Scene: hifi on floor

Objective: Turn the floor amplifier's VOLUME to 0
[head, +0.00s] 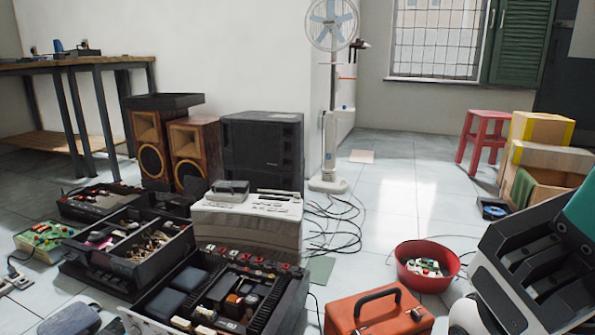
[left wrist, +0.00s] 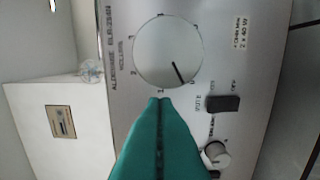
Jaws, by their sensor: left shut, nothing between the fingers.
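The amplifier (head: 268,299) stands low on the floor at the front of the head view, its top open. Its silver front panel (left wrist: 262,62) fills much of the left wrist view, turned sideways. The large round VOLUME knob (left wrist: 165,45) has a dark pointer line slanting to the lower right, between the 1 and 0 marks and nearer 0. My left gripper (left wrist: 159,99) is shut and empty, its teal fingertips at the knob's lower rim by the 1. I cannot tell whether they touch. In the head view a teal part of my right gripper (head: 582,208) is cut off by the edge.
A MUTE switch (left wrist: 223,103) and a small knob (left wrist: 216,154) sit beside the VOLUME knob. Around the amplifier are a parts box (head: 150,262), a beige device (head: 248,225), a red toolbox (head: 375,313) and a red bowl (head: 415,281).

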